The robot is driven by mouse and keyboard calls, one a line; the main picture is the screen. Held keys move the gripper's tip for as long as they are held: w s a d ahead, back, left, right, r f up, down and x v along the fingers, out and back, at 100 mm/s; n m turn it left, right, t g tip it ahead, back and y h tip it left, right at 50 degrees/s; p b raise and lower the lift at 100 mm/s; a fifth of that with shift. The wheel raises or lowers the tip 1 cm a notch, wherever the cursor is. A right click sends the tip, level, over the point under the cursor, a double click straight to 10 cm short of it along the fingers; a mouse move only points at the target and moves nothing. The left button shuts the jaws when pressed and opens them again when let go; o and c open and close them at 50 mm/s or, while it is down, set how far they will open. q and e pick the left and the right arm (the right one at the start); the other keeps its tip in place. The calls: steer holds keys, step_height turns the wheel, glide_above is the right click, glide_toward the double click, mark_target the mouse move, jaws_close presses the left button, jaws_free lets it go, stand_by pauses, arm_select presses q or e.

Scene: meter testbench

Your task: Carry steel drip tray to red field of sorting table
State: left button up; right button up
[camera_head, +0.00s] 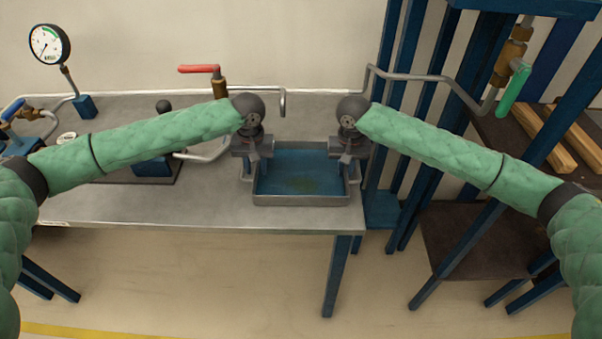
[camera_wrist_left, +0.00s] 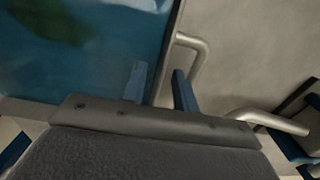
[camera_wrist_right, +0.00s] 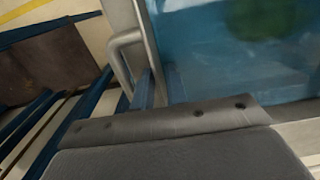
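The steel drip tray (camera_head: 300,200) is a shallow grey-rimmed tray with a blue inside and a loop handle at each end. It sits level at the front right of the steel bench. My left gripper (camera_head: 255,166) points down at its left end, fingers apart. In the left wrist view its fingers (camera_wrist_left: 160,88) stand beside the tray's handle (camera_wrist_left: 200,55), with a gap between them. My right gripper (camera_head: 347,165) is at the right end. Its fingers (camera_wrist_right: 158,88) sit close together at the tray wall beside the other handle (camera_wrist_right: 117,45); their grip is unclear. The red field is not identifiable.
The bench (camera_head: 200,205) carries pipes, a red-handled valve (camera_head: 199,69) and a pressure gauge (camera_head: 48,44). On the right stands a blue-framed rack with a green-handled valve (camera_head: 514,87), wooden bars (camera_head: 550,140) and a dark lower shelf (camera_head: 450,240). Floor shows in front.

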arm_select(q)
steer(key=shift+s, duration=0.1)
steer(key=shift+c, duration=0.2)
jaws_close()
stand_by(1.4)
